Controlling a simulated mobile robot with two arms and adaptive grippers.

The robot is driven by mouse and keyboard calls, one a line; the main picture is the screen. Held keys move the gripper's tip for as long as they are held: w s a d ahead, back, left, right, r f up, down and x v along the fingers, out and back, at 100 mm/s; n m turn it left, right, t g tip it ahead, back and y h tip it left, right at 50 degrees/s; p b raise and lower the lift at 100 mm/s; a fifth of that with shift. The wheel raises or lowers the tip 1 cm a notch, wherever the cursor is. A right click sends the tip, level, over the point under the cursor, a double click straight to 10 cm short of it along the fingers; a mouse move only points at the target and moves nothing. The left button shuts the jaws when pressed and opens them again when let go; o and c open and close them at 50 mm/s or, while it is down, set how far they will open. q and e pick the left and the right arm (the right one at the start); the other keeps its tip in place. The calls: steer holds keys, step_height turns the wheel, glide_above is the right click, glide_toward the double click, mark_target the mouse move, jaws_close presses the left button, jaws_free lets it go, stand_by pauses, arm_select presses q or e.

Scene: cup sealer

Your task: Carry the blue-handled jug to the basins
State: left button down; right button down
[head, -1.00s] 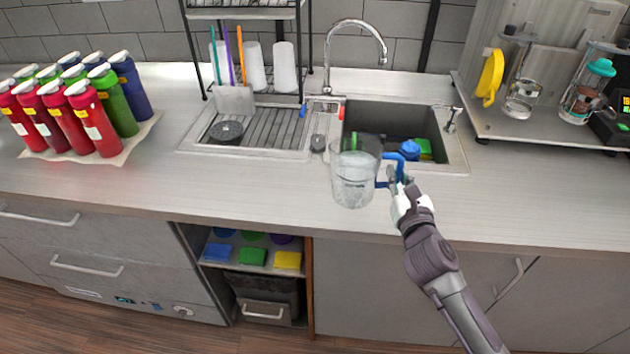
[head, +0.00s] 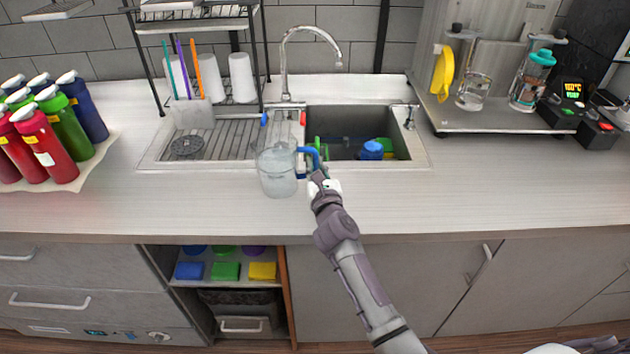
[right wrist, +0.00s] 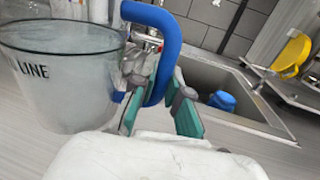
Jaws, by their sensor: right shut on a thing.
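The clear jug (head: 277,174) with a blue handle (head: 310,154) is upright in front of the sink, over the counter's front part. My right gripper (head: 319,175) is shut on its handle, to the right of the jug body. In the right wrist view the jug (right wrist: 62,75) shows at left with the lettering "LINE", and the teal-padded fingers (right wrist: 160,108) are around the blue handle (right wrist: 168,50). I cannot tell whether its base touches the counter. The sink basin (head: 340,120) lies behind and right, holding a blue item (head: 371,150) and a green one. My left gripper is not in view.
A ribbed drainboard (head: 230,143) with a dark round strainer lies left of the basin, under a black rack with cups. A curved faucet (head: 310,35) rises behind. Red, green and blue bottles (head: 60,150) stand at left. A raised shelf (head: 490,115) with jars is at right.

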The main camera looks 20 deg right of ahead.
step_height(320, 180, down, 3)
steer(key=shift+f+b, duration=0.1)
steer(key=shift+b, duration=0.7)
steer(key=shift+f, duration=0.15)
steer(key=shift+f, duration=0.2)
steer(key=c, duration=1.2)
jaws_free()
steer(key=shift+f, duration=0.1)
steer(key=shift+s, duration=0.1)
